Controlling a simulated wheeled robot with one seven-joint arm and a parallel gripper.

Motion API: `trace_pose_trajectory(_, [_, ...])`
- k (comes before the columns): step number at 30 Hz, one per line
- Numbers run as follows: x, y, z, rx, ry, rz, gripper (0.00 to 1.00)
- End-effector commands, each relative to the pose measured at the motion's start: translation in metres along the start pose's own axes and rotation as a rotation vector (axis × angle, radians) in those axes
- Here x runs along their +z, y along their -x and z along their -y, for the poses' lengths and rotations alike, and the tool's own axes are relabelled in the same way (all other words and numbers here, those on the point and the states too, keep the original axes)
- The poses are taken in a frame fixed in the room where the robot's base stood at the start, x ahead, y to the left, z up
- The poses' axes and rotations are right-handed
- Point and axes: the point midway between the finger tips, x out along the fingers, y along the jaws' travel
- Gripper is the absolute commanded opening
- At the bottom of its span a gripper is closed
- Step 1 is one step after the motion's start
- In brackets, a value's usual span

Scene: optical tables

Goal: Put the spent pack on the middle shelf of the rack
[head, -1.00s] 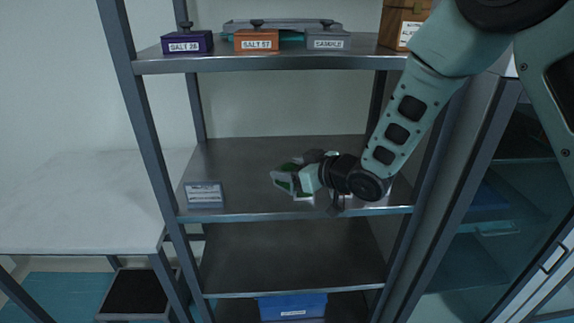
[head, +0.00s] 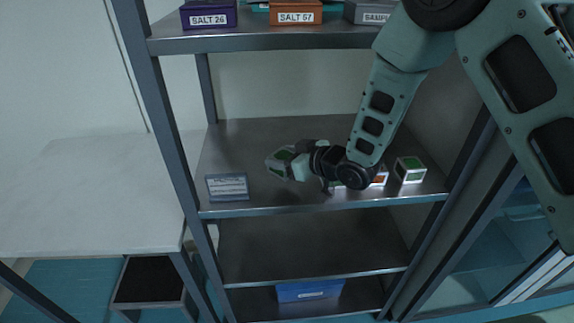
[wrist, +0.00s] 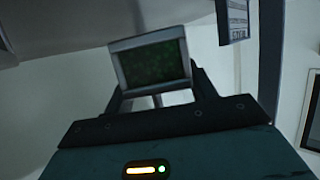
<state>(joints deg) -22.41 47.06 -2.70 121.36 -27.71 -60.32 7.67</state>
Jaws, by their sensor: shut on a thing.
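My gripper (head: 295,165) is shut on a small grey-rimmed pack (head: 280,160) with a dark green face. In the wrist view the pack (wrist: 154,64) sits between the two fingers, slightly tilted. In the head view the gripper and pack are over the middle shelf (head: 260,135) of the rack, left of its centre. I cannot tell whether the pack touches the shelf. My wrist hides part of the shelf behind it.
A labelled sign (head: 228,187) stands at the shelf's front left. A green-faced pack (head: 410,170) and a partly hidden orange-marked one (head: 380,177) stand at right. Labelled boxes (head: 209,15) line the shelf above. A blue bin (head: 310,290) is low down.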

Motion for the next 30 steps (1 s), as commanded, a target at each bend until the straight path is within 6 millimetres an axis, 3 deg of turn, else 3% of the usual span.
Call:
trace_pose_trajectory(12, [0.040,-0.015,0.000,0.000,0.001,-0.001,0.30])
trace_pose_trajectory(25, [0.048,-0.018,-0.001,0.001,0.001,-0.002,0.30])
trace_pose_trajectory(26, [0.046,-0.017,-0.001,0.001,0.001,-0.001,0.65])
trace_pose_trajectory(27, [0.046,-0.017,-0.001,0.001,0.001,-0.001,0.76])
trace_pose_trajectory(30, [0.046,-0.017,0.000,0.001,0.001,-0.001,0.78])
